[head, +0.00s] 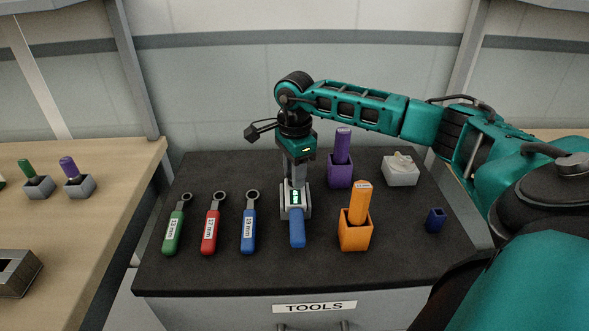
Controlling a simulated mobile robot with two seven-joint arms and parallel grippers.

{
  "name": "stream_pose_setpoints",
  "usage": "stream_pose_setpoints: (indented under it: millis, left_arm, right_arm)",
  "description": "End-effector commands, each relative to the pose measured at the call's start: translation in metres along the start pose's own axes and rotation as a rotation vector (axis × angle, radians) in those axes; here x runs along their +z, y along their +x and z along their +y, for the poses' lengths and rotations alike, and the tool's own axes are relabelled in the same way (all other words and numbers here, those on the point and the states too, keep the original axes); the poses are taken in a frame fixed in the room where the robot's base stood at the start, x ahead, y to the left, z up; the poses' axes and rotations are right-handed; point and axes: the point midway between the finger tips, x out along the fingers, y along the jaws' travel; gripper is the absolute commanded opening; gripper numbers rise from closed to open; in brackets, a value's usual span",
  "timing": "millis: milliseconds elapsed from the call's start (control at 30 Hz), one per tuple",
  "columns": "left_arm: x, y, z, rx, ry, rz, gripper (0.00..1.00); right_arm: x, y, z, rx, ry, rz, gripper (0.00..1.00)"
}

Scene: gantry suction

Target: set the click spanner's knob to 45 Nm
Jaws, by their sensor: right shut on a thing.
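The click spanner (297,228) lies on the dark tool cabinet top, its blue handle pointing toward me. A small green-lit display (295,197) shows at its grey body; the digits are too small to read. My right gripper (295,180) points down over the far end of the spanner and is shut on a part there, which looks like the knob. The fingers and the display housing hide most of that part. My left gripper is not in view.
Green (175,228), red (211,228) and blue (249,228) ring spanners lie to the left. A purple holder (340,172), an orange holder (355,235), a small dark blue cup (435,220) and a white block (400,173) stand to the right. A wooden bench (90,215) is at left.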

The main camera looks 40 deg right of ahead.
Motion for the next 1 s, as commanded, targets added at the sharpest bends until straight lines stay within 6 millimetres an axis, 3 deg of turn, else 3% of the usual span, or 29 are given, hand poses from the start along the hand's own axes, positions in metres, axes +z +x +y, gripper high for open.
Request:
stream_pose_setpoints:
  millis: [400, 967, 1000]
  left_arm:
    - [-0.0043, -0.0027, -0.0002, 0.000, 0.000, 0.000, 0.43]
    - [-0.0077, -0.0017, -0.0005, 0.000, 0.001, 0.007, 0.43]
    - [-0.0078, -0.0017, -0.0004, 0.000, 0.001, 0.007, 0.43]
  right_arm:
    - [0.0003, -0.0010, -0.0005, -0.002, 0.201, -0.002, 0.00]
    - [0.0002, -0.0007, -0.0006, -0.003, 0.233, -0.001, 0.00]
    - [0.0002, -0.0007, -0.0006, -0.003, 0.233, -0.001, 0.32]
